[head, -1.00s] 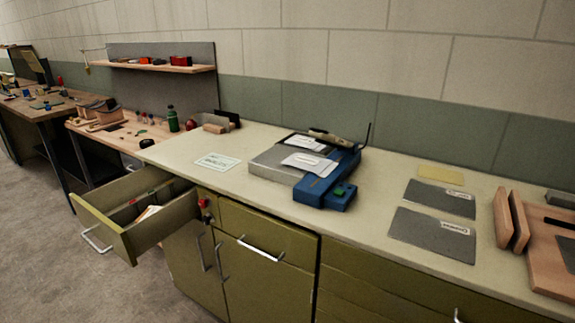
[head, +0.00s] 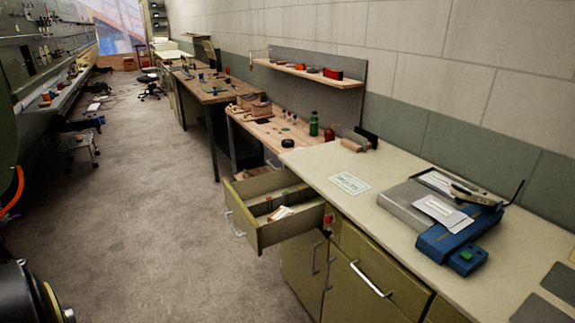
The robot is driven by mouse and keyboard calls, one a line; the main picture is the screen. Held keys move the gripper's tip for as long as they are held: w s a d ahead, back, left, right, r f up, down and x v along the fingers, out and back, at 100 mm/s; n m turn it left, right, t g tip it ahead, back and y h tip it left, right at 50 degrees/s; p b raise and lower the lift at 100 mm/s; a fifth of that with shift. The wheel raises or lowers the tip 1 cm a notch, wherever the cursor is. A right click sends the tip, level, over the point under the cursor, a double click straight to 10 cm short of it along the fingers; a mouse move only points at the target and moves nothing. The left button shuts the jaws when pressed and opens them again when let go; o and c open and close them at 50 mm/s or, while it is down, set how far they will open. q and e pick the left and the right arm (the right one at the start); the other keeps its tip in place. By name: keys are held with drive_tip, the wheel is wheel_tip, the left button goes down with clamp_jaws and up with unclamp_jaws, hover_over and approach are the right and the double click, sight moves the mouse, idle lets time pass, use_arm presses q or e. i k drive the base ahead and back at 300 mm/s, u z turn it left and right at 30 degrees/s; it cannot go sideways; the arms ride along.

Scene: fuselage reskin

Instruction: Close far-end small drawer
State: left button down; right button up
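The small drawer (head: 284,236) at the far end of the olive-green cabinet is pulled well out, in the middle of the head view. Its front with a metal handle (head: 234,225) faces left, toward the open floor. Inside it are dividers and some pale and small coloured items (head: 281,213). A red thing (head: 328,220) shows at the cabinet edge beside the drawer. Neither of my grippers is in view, and nothing touches the drawer.
The pale countertop (head: 392,217) carries a blue and grey machine (head: 452,237) and a paper card (head: 350,183). Wooden benches (head: 276,132) stand beyond the cabinet. Open floor (head: 150,220) lies left of the drawer. A dark round object (head: 25,295) is at the lower left.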

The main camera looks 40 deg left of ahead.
sight(250, 200)
drive_tip(key=u, duration=1.25)
